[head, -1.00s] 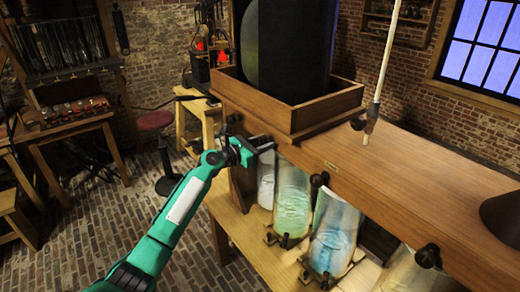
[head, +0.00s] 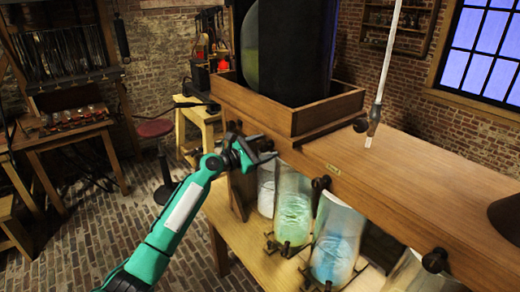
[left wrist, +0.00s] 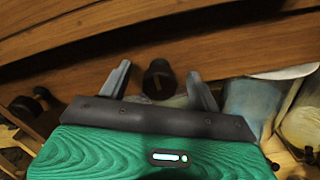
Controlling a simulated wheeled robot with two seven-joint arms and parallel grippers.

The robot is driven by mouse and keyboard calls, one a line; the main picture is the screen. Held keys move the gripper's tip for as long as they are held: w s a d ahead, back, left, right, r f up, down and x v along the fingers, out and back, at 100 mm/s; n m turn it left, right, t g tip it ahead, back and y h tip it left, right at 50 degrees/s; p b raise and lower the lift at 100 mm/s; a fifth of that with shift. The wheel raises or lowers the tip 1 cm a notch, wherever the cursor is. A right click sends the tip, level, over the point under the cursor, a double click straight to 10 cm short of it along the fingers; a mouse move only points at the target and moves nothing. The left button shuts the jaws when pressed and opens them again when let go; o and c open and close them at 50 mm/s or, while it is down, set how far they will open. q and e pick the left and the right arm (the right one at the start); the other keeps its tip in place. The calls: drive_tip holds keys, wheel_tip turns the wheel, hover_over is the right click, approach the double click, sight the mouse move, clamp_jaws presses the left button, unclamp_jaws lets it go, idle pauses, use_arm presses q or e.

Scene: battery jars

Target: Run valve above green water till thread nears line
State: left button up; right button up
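The jar of green water (head: 293,210) stands under the wooden beam, between a paler jar (head: 266,190) and a jar of blue water (head: 336,245). My left gripper (head: 264,152) is at the beam's front, above the pale and green jars. In the left wrist view its two fingers are apart, with a dark valve knob (left wrist: 158,80) between them, a little beyond the tips. Greenish glass shows behind that knob. I cannot tell whether the fingers touch it. In the head view my gripper hides this knob. No thread or line can be made out. My right gripper is not in view.
Other dark knobs (head: 320,183) sit along the beam (head: 400,190), and one shows at left in the left wrist view (left wrist: 25,105). A wooden tray (head: 320,112) holding a dark cylinder (head: 290,50) stands on the beam. A pale rod (head: 387,60) rises beside it.

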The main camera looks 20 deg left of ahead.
use_arm(q)
drive_tip(key=shift+p+v, duration=1.1)
drive_tip(key=shift+v, duration=1.45)
drive_tip(key=shift+f, duration=0.1)
